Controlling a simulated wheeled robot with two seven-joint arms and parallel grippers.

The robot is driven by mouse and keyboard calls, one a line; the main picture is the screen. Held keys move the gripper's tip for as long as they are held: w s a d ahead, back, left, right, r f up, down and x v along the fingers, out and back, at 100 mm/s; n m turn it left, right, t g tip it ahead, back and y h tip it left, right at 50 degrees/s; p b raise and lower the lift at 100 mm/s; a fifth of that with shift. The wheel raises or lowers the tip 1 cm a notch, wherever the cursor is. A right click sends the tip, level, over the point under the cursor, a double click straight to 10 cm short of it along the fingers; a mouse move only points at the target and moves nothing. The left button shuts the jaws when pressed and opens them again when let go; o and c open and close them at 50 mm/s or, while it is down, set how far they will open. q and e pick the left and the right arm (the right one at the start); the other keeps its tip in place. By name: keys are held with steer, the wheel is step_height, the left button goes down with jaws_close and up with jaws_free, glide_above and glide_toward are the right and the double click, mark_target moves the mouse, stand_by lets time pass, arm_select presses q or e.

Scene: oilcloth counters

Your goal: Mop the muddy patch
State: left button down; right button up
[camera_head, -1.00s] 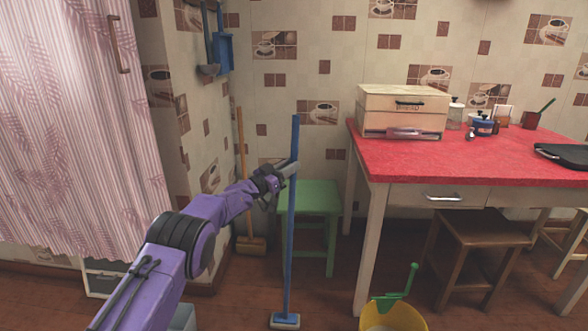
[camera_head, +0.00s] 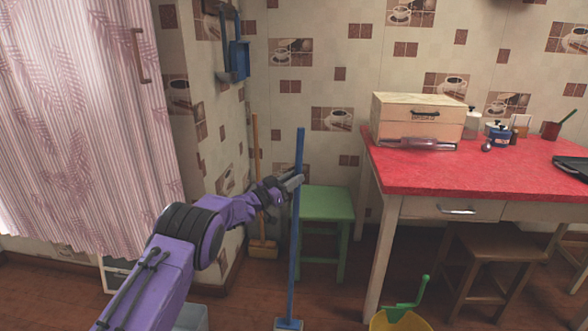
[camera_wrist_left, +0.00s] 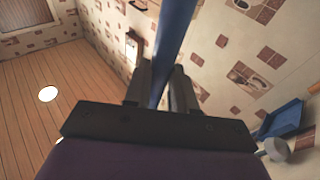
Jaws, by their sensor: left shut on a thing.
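A mop with a blue handle (camera_head: 295,240) stands nearly upright in the middle of the head view. Its pale head (camera_head: 289,324) is low at the bottom edge, partly cut off. My left gripper (camera_head: 296,182) is shut on the handle, below its top end. In the left wrist view the blue handle (camera_wrist_left: 176,35) passes between the two fingers (camera_wrist_left: 160,88). My right gripper is not in view. I see no muddy patch in these frames.
A green stool (camera_head: 322,204) stands just behind the mop. A broom (camera_head: 257,180) leans in the corner. A red-topped table (camera_head: 470,172) with a bread box (camera_head: 416,120) is on the right. A yellow bucket (camera_head: 400,320) with a green handle stands on the floor at the bottom.

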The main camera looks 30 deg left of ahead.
arm_select(q)
steer(key=shift+s+d+r, duration=0.1)
steer(key=shift+s+d, duration=0.15)
steer(key=shift+s, duration=0.4)
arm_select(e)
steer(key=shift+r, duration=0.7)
arm_select(q)
steer(key=s+p, duration=0.1)
steer(key=s+d+p, duration=0.1)
steer(key=s, duration=0.1)
steer(key=s+p, duration=0.1)
steer(key=shift+s+d+p, duration=0.15)
steer(key=shift+d+p, duration=0.1)
steer(key=shift+p, duration=0.15)
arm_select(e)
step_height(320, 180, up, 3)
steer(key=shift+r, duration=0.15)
